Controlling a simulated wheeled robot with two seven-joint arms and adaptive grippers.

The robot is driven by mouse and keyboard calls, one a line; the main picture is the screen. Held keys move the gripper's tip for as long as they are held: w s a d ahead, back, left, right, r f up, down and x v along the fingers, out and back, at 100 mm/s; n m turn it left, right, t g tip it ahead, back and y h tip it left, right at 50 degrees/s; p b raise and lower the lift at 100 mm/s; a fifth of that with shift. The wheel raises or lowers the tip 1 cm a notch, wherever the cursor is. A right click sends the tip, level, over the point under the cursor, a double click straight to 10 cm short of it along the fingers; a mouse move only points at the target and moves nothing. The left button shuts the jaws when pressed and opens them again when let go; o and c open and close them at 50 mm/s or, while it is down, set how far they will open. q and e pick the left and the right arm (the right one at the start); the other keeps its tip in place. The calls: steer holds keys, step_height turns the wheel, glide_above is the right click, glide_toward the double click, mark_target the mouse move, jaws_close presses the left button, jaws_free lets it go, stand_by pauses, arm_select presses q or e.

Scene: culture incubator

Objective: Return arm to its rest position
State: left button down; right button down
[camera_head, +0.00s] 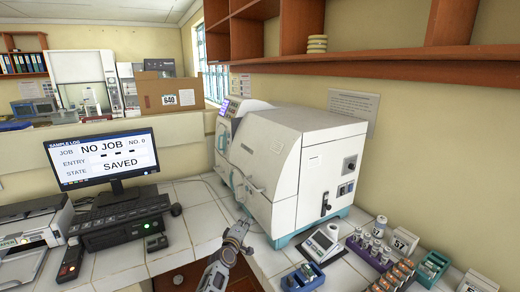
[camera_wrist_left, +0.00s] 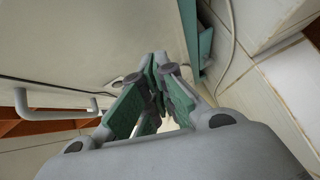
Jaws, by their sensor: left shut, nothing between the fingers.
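My left gripper (camera_head: 240,228) is at the lower middle of the head view, in front of the white incubator (camera_head: 318,178) and near its lower front edge. It holds nothing. In the left wrist view the fingers (camera_wrist_left: 160,66) with green pads are drawn together near a pale panel (camera_wrist_left: 90,45). A light bar handle (camera_wrist_left: 60,106) shows left of the fingers, apart from them. My right gripper is not in either view.
A monitor (camera_head: 105,160) reading "NO JOB" and "SAVED" stands left of the incubator. A balance-like device (camera_head: 321,242), a purple rack (camera_head: 368,250) with vials and a blue tray (camera_head: 303,279) stand at the lower right. Red-brown shelves (camera_head: 400,59) hang above.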

arm_select(q)
steer(key=s+a+f+m+g, duration=0.2)
steer(key=s+f+m, duration=0.1)
steer(key=s, duration=0.5)
steer(key=s+a+f+m+g, duration=0.2)
steer(key=s+f+m+g, duration=0.15)
steer(key=s, duration=0.45)
steer(key=s+a+f+m+g, duration=0.2)
steer(key=s+a+f+m, duration=0.15)
steer(key=s, duration=0.55)
steer(key=s+a+r+m+g+y, duration=0.2)
steer(key=s+a+g, duration=0.15)
steer(key=s, duration=0.85)
steer(key=s+a+r+m+g+y, duration=0.15)
steer(key=s+a, duration=0.35)
steer(key=s, duration=0.7)
step_height(320, 180, down, 34)
steer(key=s+g, duration=0.2)
steer(key=s, duration=0.1)
steer(key=s+a+f, duration=0.2)
steer(key=s+f, duration=0.7)
steer(key=s, duration=0.1)
steer(key=s+a+f+y, duration=0.1)
steer(key=s+a+f, duration=0.1)
steer(key=s+f, duration=0.8)
steer(key=shift+s+f+m+g, duration=0.2)
steer(key=shift+s+m+g, duration=0.2)
steer(key=shift+s, duration=0.4)
